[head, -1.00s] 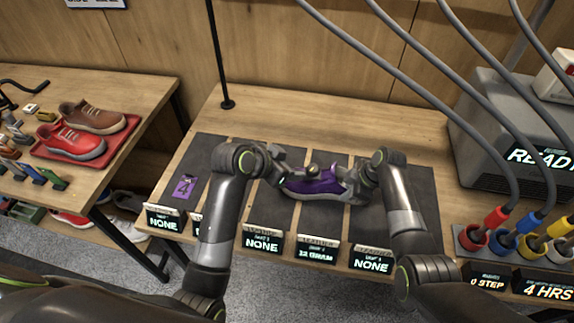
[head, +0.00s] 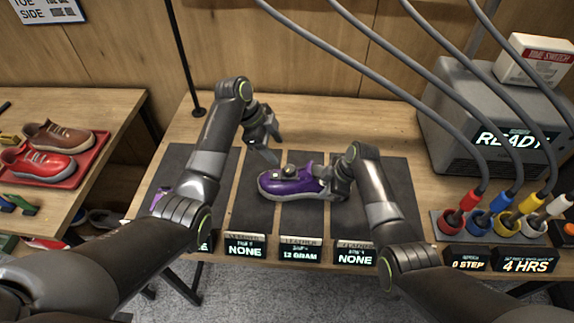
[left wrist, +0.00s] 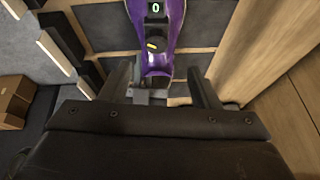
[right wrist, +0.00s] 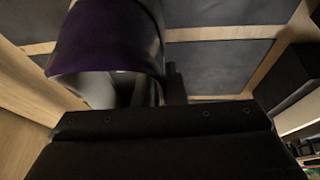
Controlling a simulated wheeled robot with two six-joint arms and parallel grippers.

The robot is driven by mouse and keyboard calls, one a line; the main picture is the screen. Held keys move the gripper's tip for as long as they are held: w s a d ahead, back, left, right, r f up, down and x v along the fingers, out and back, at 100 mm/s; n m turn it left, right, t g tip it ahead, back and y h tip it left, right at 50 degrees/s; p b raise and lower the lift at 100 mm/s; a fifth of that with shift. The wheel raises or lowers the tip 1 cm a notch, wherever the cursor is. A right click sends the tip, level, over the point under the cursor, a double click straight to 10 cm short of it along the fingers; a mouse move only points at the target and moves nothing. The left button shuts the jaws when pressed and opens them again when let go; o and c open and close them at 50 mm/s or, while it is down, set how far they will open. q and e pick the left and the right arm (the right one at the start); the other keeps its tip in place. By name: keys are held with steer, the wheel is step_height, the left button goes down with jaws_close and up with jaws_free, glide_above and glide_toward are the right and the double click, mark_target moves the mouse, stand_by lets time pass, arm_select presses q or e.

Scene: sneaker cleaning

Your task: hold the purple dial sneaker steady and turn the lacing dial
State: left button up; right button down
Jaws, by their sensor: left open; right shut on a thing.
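The purple sneaker (head: 285,186) with a pale sole lies on the dark mats, toe to the left in the head view. A small dark knob, the lacing dial (head: 291,170), is on its top. In the left wrist view the dial (left wrist: 156,44) has a yellow mark, and a display (left wrist: 155,8) beyond it reads 0. My left gripper (head: 264,142) is open and empty, behind and above the sneaker's toe end, apart from it. My right gripper (head: 334,184) is shut on the heel end. The right wrist view shows the purple upper (right wrist: 105,38) close up; the fingertips are mostly hidden.
Label displays (head: 300,252) line the table's front edge. Coloured plugs with cables (head: 470,200) and a grey machine reading READY (head: 490,125) stand at the right. A thin black pole (head: 185,60) rises behind. A side table at left holds a red tray (head: 77,175) with shoes.

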mark_target(288, 169)
arm_select(q)
steer(key=d+f+m, duration=0.1)
steer(key=f, duration=0.1)
steer(key=d+f+m+g, duration=0.1)
steer(key=f, duration=0.2)
steer(key=d+f+m, duration=0.1)
steer(key=f, duration=0.2)
steer(key=shift+w+d+f+g+y, duration=0.1)
steer(key=shift+d+f+g+y, duration=0.05)
steer(key=shift+d+g+y, duration=0.2)
stand_by(0.3)
steer(key=c, duration=1)
steer(key=shift+n, duration=0.3)
steer(key=shift+s+a+f+n+t, duration=0.1)
steer(key=shift+n+t, duration=0.5)
steer(key=shift+n, duration=0.7)
steer(key=shift+s+n+t, duration=0.1)
steer(key=shift+n+t, duration=0.45)
steer(key=shift+n, duration=0.75)
